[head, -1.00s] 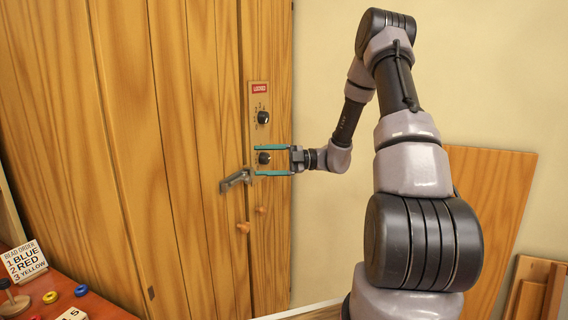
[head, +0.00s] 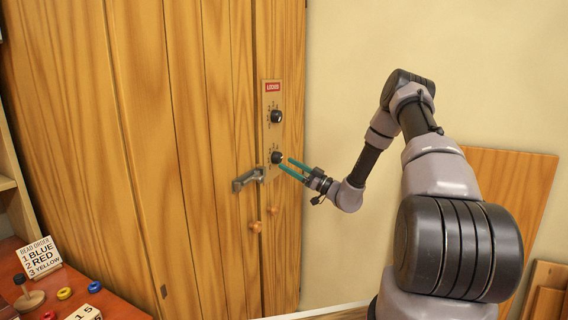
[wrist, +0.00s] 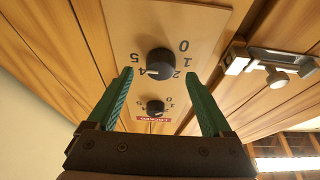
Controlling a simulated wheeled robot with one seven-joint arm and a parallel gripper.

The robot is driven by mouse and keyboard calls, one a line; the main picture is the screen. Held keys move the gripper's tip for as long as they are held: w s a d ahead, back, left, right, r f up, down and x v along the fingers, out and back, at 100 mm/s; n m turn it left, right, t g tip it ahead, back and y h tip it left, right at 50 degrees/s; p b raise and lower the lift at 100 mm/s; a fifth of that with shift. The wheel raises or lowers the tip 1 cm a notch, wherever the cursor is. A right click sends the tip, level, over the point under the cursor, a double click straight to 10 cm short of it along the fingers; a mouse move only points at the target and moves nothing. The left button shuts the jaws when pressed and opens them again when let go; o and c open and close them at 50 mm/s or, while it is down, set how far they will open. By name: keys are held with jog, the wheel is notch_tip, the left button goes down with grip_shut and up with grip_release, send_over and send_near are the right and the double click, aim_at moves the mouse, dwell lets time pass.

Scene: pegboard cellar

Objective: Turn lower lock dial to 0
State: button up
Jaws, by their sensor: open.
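The lower lock dial (head: 277,157) is a round black knob on the plate of the wooden cabinet door. In the wrist view the nearer, larger dial (wrist: 160,62) is this one, seen upside down, with printed numbers around it. Its white mark appears near the 4, but I cannot read it surely. My gripper (head: 285,164) is open and empty, with teal fingers just right of and below the dial, pointing at it. In the wrist view the fingertips (wrist: 158,76) stand on either side of the dial, with gaps; I see no contact.
The upper dial (head: 276,116) sits above, under a red LOCKED sign (head: 273,87). A grey door handle (head: 248,179) juts out at the lower left of the dial. Bare wall is at the right.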

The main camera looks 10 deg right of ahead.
aim_at(280, 160)
jog(key=shift+x, duration=1.55)
grip_shut()
